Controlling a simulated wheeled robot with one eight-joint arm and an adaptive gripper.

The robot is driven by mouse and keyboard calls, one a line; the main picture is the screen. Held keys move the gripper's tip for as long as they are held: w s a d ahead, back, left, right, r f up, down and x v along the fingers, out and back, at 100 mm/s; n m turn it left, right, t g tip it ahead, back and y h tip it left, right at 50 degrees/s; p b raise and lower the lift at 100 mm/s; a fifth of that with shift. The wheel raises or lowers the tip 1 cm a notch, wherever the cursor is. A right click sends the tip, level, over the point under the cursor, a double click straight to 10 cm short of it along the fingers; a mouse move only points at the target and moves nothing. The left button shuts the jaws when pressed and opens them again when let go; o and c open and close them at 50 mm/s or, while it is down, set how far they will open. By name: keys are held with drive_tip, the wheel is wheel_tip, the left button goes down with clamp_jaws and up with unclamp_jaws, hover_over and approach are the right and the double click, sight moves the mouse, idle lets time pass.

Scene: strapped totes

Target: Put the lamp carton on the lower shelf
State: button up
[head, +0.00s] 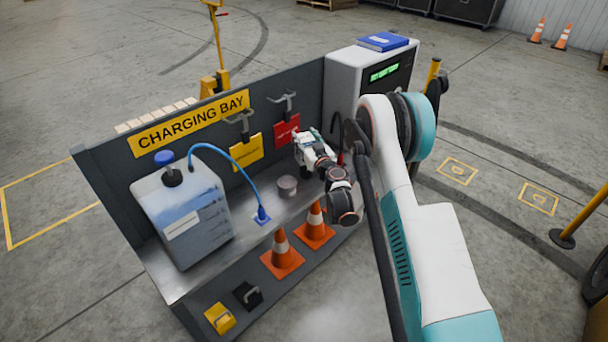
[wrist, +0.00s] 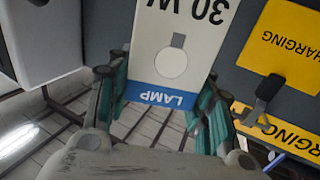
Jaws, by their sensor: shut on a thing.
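The lamp carton (wrist: 172,60) is white with a blue band reading LAMP, a bulb picture and "30 W"; its print is upside down in the wrist view. My gripper (wrist: 165,105) is shut on it, with a teal finger on each side. In the head view my gripper (head: 303,143) is above the right part of the charging bay's upper worktop, near the back panel. The carton cannot be made out clearly there. The lower shelf (head: 267,284) lies below the worktop at the front.
Two orange cones (head: 282,258) (head: 314,228), a black item (head: 247,295) and a yellow item (head: 219,318) occupy the lower shelf. A grey container (head: 185,215), a blue cable (head: 235,170) and a small round tin (head: 287,187) are on the worktop. Yellow (head: 246,151) and red (head: 286,131) tags hang behind.

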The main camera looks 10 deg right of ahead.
wheel_tip(320, 180, down, 14)
drive_tip(key=b, duration=0.4)
drive_tip(key=shift+f, duration=0.1)
drive_tip(key=o, duration=1.1)
drive_tip(key=shift+s, duration=0.1)
